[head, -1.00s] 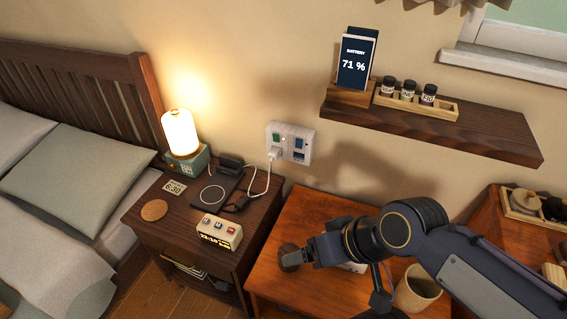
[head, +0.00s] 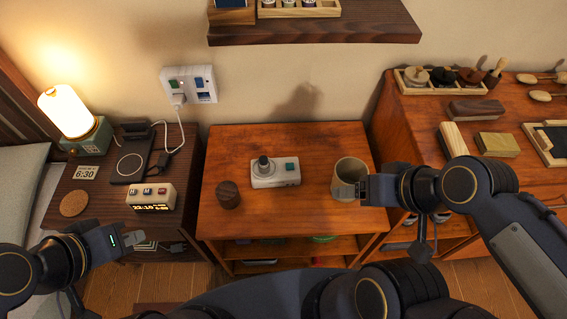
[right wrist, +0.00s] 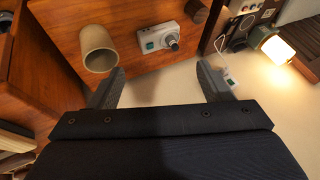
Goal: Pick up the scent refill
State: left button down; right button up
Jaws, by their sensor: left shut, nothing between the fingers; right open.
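No object is plainly marked as the scent refill. Three small bottles (head: 290,3) in a wooden tray on the wall shelf (head: 310,30) are cut by the top edge of the head view. A white device (head: 288,176) with a dark knob and green button is on the middle table; it also shows in the right wrist view (right wrist: 155,42). My left gripper (head: 120,241) is shut and empty, low in front of the bedside table. My right gripper (head: 366,190) is open and empty beside the beige mug; its two fingers show apart in the right wrist view (right wrist: 163,80).
The beige mug (head: 348,178) and a dark wooden cylinder (head: 229,195) stand on the middle table (head: 315,143). The bedside table holds a lit lamp (head: 66,112) and a clock (head: 151,197). The right cabinet holds brushes and blocks (head: 497,145). The wall shelf overhangs the back.

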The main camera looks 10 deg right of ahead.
aim_at(263, 159)
jog(key=z, duration=0.2)
jog(key=l+u, duration=0.15)
jog(key=l, duration=1.35)
